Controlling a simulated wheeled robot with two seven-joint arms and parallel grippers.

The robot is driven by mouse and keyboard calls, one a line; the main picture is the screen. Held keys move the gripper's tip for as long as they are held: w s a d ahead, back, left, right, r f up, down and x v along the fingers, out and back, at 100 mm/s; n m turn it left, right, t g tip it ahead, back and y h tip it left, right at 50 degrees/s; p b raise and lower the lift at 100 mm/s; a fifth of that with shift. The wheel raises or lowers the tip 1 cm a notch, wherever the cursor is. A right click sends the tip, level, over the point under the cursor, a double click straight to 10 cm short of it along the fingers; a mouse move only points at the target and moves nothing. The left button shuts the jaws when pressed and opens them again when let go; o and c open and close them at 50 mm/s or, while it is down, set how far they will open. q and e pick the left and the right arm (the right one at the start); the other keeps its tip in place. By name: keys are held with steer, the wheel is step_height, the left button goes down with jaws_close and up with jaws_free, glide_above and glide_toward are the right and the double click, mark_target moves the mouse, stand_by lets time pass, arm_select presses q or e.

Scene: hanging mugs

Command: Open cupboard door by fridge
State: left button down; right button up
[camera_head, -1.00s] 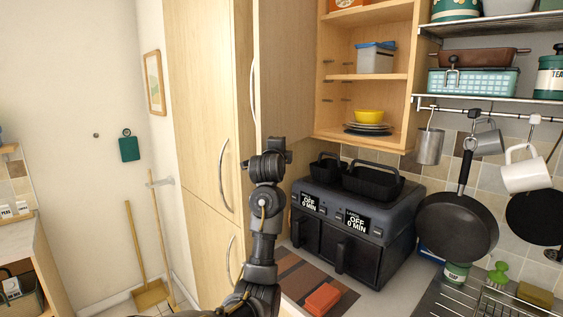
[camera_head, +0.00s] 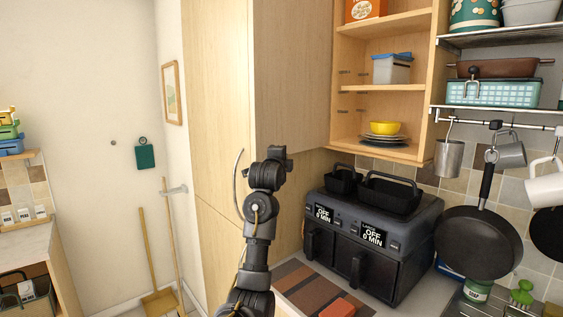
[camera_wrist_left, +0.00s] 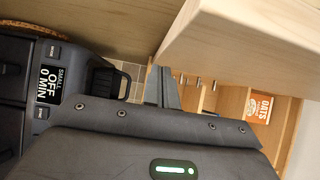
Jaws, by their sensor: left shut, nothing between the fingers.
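The pale wooden cupboard door (camera_head: 291,75) stands swung out to the left of its cupboard (camera_head: 385,98) in the head view; its handle is not visible. The open shelves show a yellow bowl (camera_head: 384,127), a lidded box and an orange box. The tall pale wooden fridge-side unit (camera_head: 215,90) is left of the door, with a curved handle (camera_head: 239,185). My left gripper (camera_head: 279,155) is just below the door, shut and empty. In the left wrist view its fingers (camera_wrist_left: 164,86) show beside a wooden panel edge. My right gripper is out of view.
A black air fryer (camera_head: 367,235) stands on the counter right of my left arm. Pans and mugs hang from a rail (camera_head: 500,123) at the right. A broom and dustpan (camera_head: 158,300) stand at the left wall. Open floor is scarce in view.

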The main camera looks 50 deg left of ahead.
arm_select(q)
steer(key=b+v, duration=0.2)
steer(key=v, duration=0.9)
steer(key=shift+d, duration=0.4)
